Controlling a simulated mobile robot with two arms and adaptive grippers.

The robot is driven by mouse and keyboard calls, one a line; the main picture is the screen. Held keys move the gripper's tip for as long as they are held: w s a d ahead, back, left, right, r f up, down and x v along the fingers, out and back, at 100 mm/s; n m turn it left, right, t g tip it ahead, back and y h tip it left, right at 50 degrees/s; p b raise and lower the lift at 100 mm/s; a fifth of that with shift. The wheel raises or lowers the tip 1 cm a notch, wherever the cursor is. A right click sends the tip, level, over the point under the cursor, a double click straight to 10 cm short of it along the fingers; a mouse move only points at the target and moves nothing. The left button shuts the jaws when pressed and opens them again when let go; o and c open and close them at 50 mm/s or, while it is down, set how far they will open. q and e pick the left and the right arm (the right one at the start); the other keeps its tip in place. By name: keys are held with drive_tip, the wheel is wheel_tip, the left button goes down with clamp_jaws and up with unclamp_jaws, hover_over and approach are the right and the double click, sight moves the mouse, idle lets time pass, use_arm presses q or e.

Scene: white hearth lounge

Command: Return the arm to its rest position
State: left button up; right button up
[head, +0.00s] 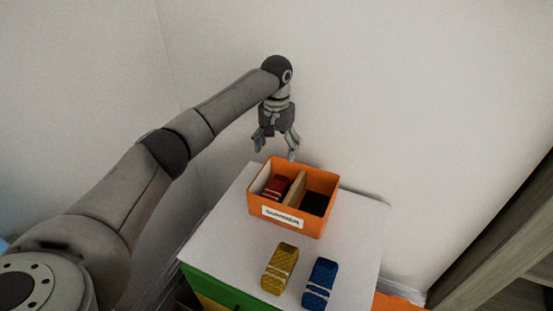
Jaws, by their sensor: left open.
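My left arm reaches in from the left, and its gripper (275,152) hangs above the back edge of an orange two-compartment box (290,219). The gripper is open with nothing between its fingers. A red item (276,187) lies in the box's left compartment. The right compartment looks dark inside, and I cannot tell what is in it. A yellow bundle with pale bands (280,268) and a blue bundle with pale bands (320,283) lie on the white cabinet top in front of the box. My right gripper is not in view.
The box stands on a small cabinet with a white top (225,238) and a green drawer front (212,290). White walls close in behind and to the left. A wooden shelf unit (500,245) stands at the right. The cabinet top is bare left and right of the box.

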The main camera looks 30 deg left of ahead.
use_arm(q)
drive_tip(key=shift+r, duration=0.5)
